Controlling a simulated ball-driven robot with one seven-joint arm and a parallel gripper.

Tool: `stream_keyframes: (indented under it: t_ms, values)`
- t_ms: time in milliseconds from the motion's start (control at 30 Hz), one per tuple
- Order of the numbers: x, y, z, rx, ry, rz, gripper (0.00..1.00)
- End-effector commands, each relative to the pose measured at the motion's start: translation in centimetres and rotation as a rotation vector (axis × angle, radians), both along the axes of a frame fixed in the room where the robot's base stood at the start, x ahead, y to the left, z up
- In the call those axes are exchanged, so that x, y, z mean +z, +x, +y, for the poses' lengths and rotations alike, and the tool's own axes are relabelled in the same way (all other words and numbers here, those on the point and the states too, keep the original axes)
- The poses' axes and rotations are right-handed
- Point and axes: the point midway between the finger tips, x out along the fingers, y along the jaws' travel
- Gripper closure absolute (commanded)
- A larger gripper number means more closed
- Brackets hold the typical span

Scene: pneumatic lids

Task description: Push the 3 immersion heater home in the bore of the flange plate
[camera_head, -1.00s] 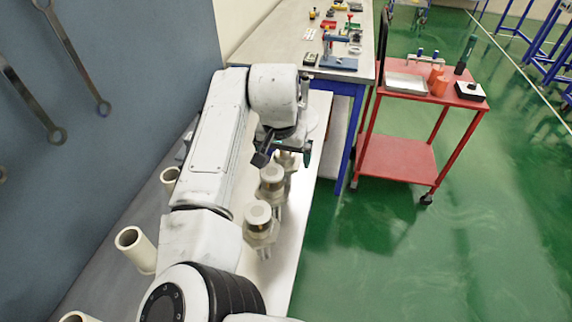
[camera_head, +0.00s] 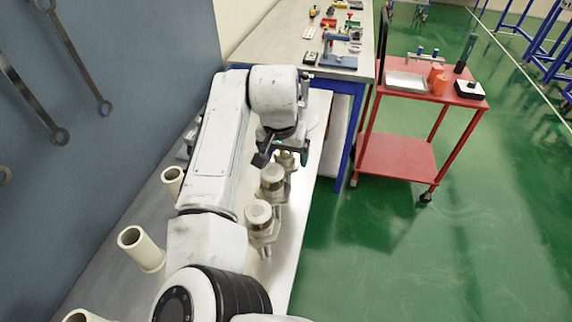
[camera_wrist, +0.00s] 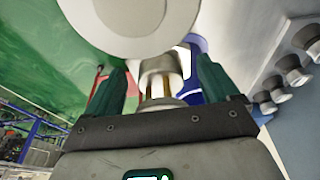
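My gripper (camera_head: 284,154) hangs over the far end of a row of metal fittings on the white bench. Its two dark green fingers stand apart in the wrist view (camera_wrist: 160,82). A metal fitting with brass-coloured rods (camera_wrist: 160,70) shows between them, with no clear contact. In the head view the farthest fitting (camera_head: 286,158) is partly hidden by the gripper. Two nearer fittings with pale round tops, a middle one (camera_head: 272,178) and a near one (camera_head: 259,213), stand upright. I cannot tell which is the 3 heater, and the flange plate bore is not clearly visible.
Cream tubes, one of them here (camera_head: 141,248), stand along the left side of the bench, beside a blue-grey wall with wrenches (camera_head: 80,55). A red cart (camera_head: 396,158) and a cluttered workbench (camera_head: 296,45) stand beyond.

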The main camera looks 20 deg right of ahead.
Motion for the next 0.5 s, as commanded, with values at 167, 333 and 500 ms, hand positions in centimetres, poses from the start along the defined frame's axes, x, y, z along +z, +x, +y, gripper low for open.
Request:
stream_keyframes:
  t_ms: [167, 333, 500]
  values:
    - [0.02, 0.01, 0.01, 0.000, 0.000, 0.000, 0.30]
    - [0.02, 0.02, 0.01, 0.000, 0.000, 0.000, 0.46]
    - [0.20, 0.05, 0.01, 0.000, 0.000, -0.002, 0.54]
